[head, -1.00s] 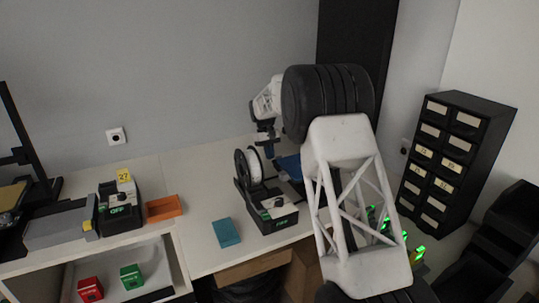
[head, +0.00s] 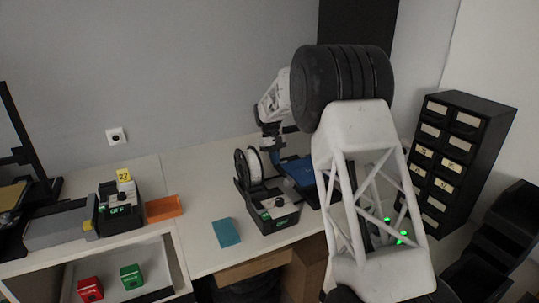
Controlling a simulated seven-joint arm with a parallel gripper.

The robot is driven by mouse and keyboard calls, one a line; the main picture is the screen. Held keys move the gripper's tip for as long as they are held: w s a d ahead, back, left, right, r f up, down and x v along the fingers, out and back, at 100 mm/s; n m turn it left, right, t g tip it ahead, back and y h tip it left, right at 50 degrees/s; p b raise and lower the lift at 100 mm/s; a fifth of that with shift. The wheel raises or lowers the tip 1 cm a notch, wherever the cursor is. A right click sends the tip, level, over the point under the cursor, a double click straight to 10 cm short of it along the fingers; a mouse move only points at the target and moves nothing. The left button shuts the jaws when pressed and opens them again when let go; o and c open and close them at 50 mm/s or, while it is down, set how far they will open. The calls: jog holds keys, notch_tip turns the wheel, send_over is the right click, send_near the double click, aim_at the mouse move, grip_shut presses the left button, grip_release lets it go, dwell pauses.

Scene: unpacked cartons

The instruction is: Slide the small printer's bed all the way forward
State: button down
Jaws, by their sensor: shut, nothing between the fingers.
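The small printer (head: 268,212) stands near the front edge of the white table. It has a black base with a lit green display and a knob, and a spool at its left. Its blue bed (head: 299,171) shows to the right of the spool, and my arm hides its right part. My gripper (head: 275,161) is shut and empty, pointing down at the back left edge of the bed. Whether it touches the bed cannot be told.
A black drawer cabinet (head: 455,155) is at the right. Bare table lies behind the teal block.

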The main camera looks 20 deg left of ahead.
dwell(0.4)
jog(key=shift+w+a, duration=1.55)
jog(key=v, duration=0.9)
jog(key=shift+r, duration=0.45)
jog(key=c, duration=1.8)
grip_release()
